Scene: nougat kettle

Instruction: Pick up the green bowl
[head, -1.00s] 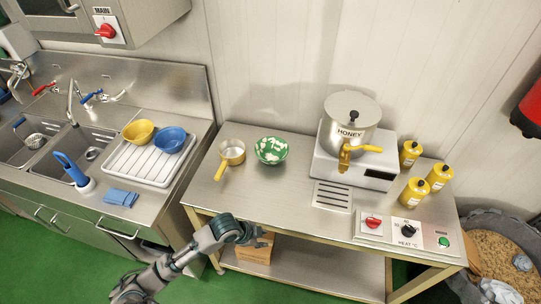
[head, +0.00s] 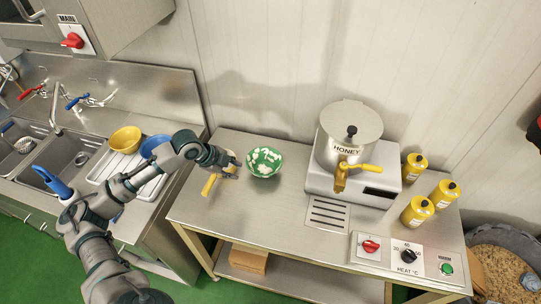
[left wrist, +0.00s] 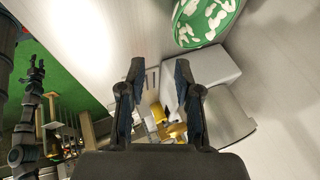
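The green bowl (head: 265,162) with white patches stands on the steel table, left of the honey kettle. It also shows at the top of the left wrist view (left wrist: 207,20). My left gripper (head: 236,166) is just left of the bowl, apart from it as far as I can tell, and above the small saucepan. In the left wrist view the two fingers of the left gripper (left wrist: 157,75) are spread with nothing between them. My right gripper is not seen in the head view; an arm at the left wrist view's left edge may be mine.
The saucepan's yellow handle (head: 209,184) shows below my left gripper; its pan is mostly hidden. The honey kettle (head: 346,135) on its white base stands to the right, with several yellow bottles (head: 417,210) beyond. The table front (head: 270,215) is clear.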

